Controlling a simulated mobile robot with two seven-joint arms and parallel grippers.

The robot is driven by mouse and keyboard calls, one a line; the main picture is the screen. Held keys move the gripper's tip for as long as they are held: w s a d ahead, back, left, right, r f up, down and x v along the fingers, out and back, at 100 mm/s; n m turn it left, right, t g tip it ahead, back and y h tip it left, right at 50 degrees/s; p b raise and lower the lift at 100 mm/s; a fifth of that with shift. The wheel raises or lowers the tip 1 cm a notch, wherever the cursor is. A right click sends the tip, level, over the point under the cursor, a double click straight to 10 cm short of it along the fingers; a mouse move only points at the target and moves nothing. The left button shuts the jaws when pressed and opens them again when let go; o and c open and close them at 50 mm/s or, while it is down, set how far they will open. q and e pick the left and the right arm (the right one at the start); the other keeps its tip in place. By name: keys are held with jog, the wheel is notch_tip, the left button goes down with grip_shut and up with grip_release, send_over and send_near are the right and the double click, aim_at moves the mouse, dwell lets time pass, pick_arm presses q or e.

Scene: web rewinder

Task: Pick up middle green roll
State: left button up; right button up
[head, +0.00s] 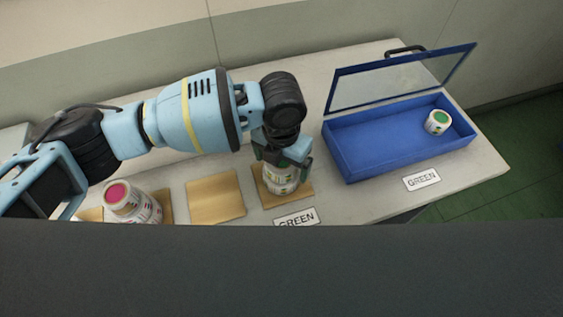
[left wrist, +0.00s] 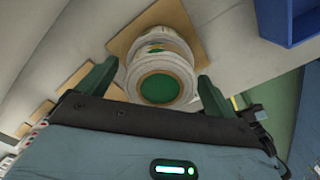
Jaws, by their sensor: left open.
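A stack of white rolls with green cores (head: 280,183) stands on a tan square pad, partly hidden by my left gripper (head: 283,160). In the left wrist view the top roll's green end (left wrist: 160,88) faces the camera. My left gripper (left wrist: 150,80) is open, with one finger on each side of the top roll. I cannot tell whether the fingers touch it. Another green-core roll (head: 437,121) lies inside the blue box (head: 350,163) at the right. My right gripper is not in view.
The blue box has a raised clear lid (head: 400,80). A pink-core roll stack (head: 130,200) stands on the left, and an empty tan pad (head: 215,197) lies between the stacks. GREEN labels lie by the green stack (head: 297,218) and the box (head: 422,180).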

pick_arm(q)
jog(key=c, duration=1.1)
jog(key=shift+r, duration=0.15)
jog(key=shift+r, duration=0.55)
notch_tip(320, 180, up, 2)
jog(key=shift+r, duration=0.15)
jog(key=shift+s+d+r+b, duration=0.35)
jog(key=shift+s+d, duration=0.85)
jog(key=shift+d, duration=1.2)
jog(key=shift+s+d+r+b, duration=0.1)
jog(key=shift+s+d+b, duration=0.35)
jog(key=shift+s+d, duration=1.35)
jog(key=shift+s+d+r+b, duration=0.35)
jog(key=shift+s+d, duration=0.3)
jog(key=shift+d, duration=2.3)
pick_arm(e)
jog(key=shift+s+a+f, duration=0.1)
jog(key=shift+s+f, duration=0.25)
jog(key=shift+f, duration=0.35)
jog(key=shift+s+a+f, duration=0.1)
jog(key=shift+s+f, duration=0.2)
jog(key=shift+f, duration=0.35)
